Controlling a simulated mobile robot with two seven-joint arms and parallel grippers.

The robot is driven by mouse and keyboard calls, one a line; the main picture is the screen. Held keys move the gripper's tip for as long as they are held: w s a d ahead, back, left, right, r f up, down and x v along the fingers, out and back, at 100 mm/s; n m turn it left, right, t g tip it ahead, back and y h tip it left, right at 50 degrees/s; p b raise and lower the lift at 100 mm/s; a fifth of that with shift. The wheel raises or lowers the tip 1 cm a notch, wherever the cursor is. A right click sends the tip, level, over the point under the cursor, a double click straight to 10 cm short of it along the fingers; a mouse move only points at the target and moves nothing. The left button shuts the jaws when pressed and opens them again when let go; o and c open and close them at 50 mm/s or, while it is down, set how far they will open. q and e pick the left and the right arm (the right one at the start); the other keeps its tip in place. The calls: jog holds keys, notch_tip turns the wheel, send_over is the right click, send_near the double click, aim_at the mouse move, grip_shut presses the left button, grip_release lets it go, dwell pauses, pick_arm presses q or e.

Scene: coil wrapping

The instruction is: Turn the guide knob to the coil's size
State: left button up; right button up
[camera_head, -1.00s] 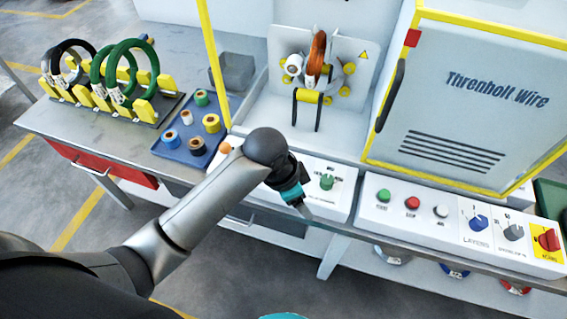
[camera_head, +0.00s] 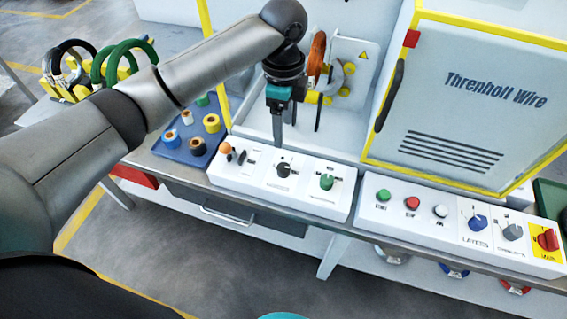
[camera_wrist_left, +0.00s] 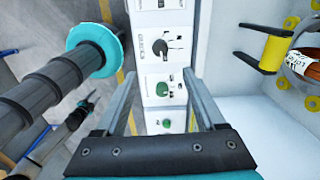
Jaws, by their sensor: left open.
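The white control panel (camera_head: 236,172) at the bench's front edge carries a black knob (camera_head: 284,170) and a green knob (camera_head: 326,182). Their labels are too small to read, so I cannot tell which is the guide knob. The orange coil (camera_head: 317,55) stands upright in the machine bay and shows partly in the left wrist view (camera_wrist_left: 303,65). My left gripper (camera_head: 279,144) points down above and behind the black knob, open and empty, apart from the panel. In the left wrist view, the black knob (camera_wrist_left: 160,47) and green knob (camera_wrist_left: 162,89) show between the fingers. My right gripper is not in view.
A yellow-framed guard door (camera_head: 460,110) stands right of the bay. A second panel (camera_head: 460,225) holds buttons, blue and grey knobs and a red switch. A blue tray (camera_head: 172,152) of tape rolls and a rack of green and black coils are at left.

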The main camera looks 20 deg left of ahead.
aim_at(283, 167)
pick_arm(q)
notch_tip(283, 167, down, 14)
jog(key=b, duration=0.2)
jog(key=shift+b, duration=0.35)
grip_shut()
dwell(0.4)
